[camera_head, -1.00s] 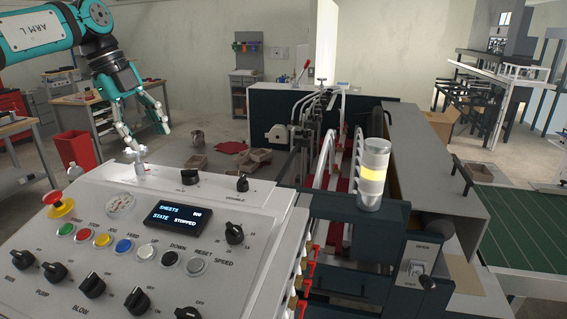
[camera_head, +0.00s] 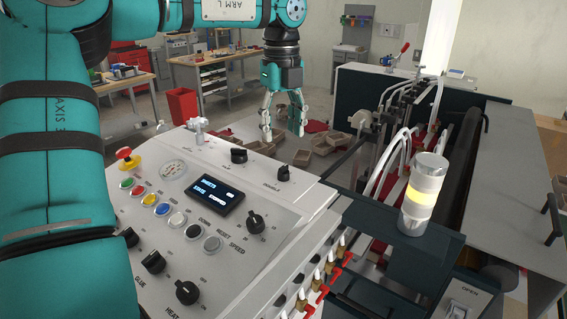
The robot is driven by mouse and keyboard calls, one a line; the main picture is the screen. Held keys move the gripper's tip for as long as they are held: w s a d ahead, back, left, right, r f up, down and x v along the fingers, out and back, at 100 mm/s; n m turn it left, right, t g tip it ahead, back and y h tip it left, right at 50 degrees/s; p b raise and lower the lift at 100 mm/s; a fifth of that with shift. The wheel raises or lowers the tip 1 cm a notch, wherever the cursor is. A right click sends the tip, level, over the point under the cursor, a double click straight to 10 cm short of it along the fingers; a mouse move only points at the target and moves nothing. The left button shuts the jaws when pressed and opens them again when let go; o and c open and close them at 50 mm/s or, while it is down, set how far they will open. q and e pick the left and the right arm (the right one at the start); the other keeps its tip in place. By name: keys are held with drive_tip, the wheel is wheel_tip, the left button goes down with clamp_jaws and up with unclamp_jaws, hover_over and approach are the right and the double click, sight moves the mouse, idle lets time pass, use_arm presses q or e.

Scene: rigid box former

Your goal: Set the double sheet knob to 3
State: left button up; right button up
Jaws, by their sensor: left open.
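The double sheet knob (camera_head: 284,173) is a small black knob at the far right of the grey control panel (camera_head: 262,210), above a label that seems to read DOUBLE. Its pointer setting is too small to read. My left gripper (camera_head: 284,134) hangs from the teal left arm with its fingers pointing down. It is open and empty, and in the picture it appears just above the knob, apart from it. I cannot tell its exact depth past the panel's back edge. My right gripper is out of view.
Another black knob (camera_head: 238,156) stands left of the double knob. A red emergency button (camera_head: 130,161), coloured push buttons, a display (camera_head: 216,196) and a speed knob (camera_head: 255,222) share the panel. A signal tower (camera_head: 421,196) glows yellow at right. My left arm covers the panel's left side.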

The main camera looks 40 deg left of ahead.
sight(284, 166)
use_arm(q)
wheel_tip(284, 166, down, 9)
drive_tip(key=p, duration=0.3)
drive_tip(key=shift+w+d, duration=0.1)
drive_tip(key=shift+f, duration=0.45)
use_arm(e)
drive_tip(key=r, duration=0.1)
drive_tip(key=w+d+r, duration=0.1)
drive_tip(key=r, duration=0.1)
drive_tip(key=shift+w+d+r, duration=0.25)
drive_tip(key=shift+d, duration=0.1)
use_arm(q)
drive_tip(key=shift+d, duration=0.1)
drive_tip(key=shift+c, duration=0.2)
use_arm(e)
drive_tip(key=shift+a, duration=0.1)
use_arm(q)
drive_tip(key=c, duration=0.5)
clamp_jaws()
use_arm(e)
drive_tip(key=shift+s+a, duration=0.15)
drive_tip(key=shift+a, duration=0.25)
